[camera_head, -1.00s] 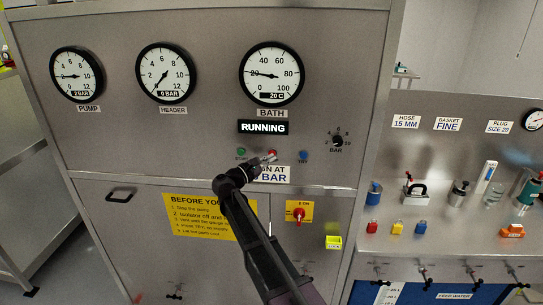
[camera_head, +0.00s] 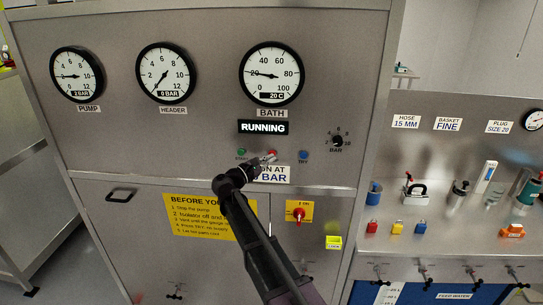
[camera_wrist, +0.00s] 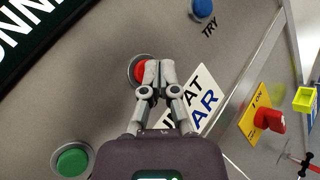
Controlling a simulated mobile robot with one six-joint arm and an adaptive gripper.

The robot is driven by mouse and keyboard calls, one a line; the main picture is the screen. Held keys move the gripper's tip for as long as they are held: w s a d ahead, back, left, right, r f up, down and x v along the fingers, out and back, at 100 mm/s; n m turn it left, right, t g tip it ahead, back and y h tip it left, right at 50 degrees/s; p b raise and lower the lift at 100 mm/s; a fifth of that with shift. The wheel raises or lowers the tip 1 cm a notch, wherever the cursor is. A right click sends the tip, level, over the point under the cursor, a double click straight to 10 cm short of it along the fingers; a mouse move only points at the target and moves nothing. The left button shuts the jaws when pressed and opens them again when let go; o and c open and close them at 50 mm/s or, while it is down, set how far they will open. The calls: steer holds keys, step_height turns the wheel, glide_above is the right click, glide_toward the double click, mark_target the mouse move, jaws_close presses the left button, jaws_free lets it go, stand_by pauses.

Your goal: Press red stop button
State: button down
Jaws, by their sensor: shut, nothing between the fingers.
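The red stop button (camera_wrist: 139,70) is a round red button in a metal ring on the steel panel. In the wrist view it lies right at the fingertips and is partly hidden behind them. My gripper (camera_wrist: 158,66) is shut and empty, its tips over the button's right part. I cannot tell whether the tips touch it. In the head view only a bit of the red button (camera_head: 274,154) shows beside the tips of my gripper (camera_head: 270,159). The display (camera_head: 263,128) above reads RUNNING.
A green button (camera_wrist: 72,161) sits to the left and a blue TRY button (camera_wrist: 202,8) to the right on the same panel. A red rotary switch on a yellow plate (camera_head: 299,212) is below.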

steer(key=shift+w, duration=0.45)
stand_by(0.4)
steer(key=shift+s, duration=0.45)
stand_by(0.4)
steer(key=s, duration=0.6)
steer(key=shift+a, duration=0.15)
stand_by(0.9)
steer(key=s+d+f+m+g+y+b, duration=0.2)
steer(key=s+d+f+m+g, duration=0.25)
steer(key=d+f, duration=0.5)
steer(key=s+d+f+m+g+y+b, duration=0.2)
steer(key=s+d+f+m+g, duration=0.25)
steer(key=d+f, duration=0.45)
steer(key=s+d+f+m+g+y+b, duration=0.4)
steer(key=s+f+m+y, duration=0.6)
steer(key=s, duration=0.3)
steer(key=shift+s+d+f, duration=0.4)
steer(key=shift+d+f, duration=0.15)
steer(key=shift+f, duration=0.1)
